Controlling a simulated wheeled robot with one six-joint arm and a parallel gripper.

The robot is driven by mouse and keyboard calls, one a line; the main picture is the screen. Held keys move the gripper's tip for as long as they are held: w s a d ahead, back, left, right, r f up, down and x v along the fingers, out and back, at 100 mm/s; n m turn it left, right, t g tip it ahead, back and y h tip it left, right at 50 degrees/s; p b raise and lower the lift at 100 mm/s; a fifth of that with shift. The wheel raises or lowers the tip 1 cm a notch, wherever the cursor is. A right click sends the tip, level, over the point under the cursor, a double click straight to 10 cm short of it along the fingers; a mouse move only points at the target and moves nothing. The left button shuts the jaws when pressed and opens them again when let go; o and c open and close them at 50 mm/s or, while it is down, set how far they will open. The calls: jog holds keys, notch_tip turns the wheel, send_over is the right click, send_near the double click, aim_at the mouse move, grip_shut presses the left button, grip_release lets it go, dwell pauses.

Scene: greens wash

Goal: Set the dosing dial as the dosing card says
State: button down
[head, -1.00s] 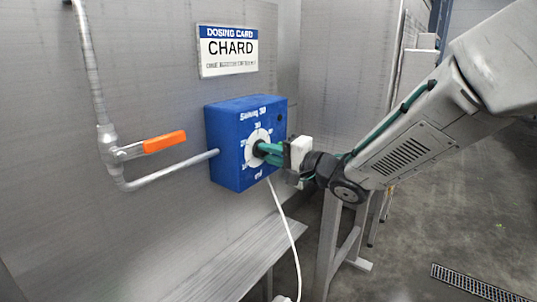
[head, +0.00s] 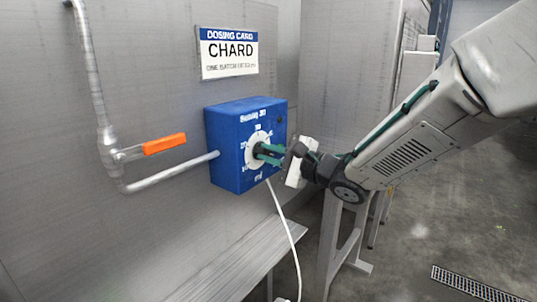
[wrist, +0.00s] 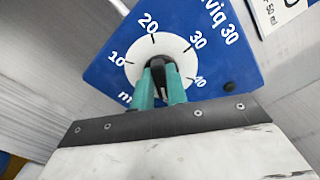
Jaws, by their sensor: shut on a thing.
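The dosing dial is a white round face (head: 254,140) on a blue box (head: 225,150) fixed to the metal wall. In the wrist view the dial face (wrist: 133,73) shows marks 10, 20, 30 and 40. My gripper (head: 266,155) is shut on the dark knob (wrist: 157,63) at the dial's centre, with a green finger on each side. The fingers partly hide the knob, and I cannot tell its exact setting. The dosing card (head: 229,53) hangs above the box and reads CHARD. Its small lower line is blurred in the head view.
A pipe (head: 88,65) with an orange valve handle (head: 165,143) stands left of the box. A white cable (head: 287,230) hangs below the box, past a metal ledge (head: 235,262). The floor at the right is open, with a drain grate (head: 475,284).

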jog(key=shift+w+d, duration=0.1)
dwell(0.3)
jog(key=c, duration=1.4)
grip_release()
jog(key=shift+d, duration=0.1)
jog(key=v, duration=0.7)
jog(key=shift+s+d, duration=0.2)
jog(key=shift+s, duration=0.1)
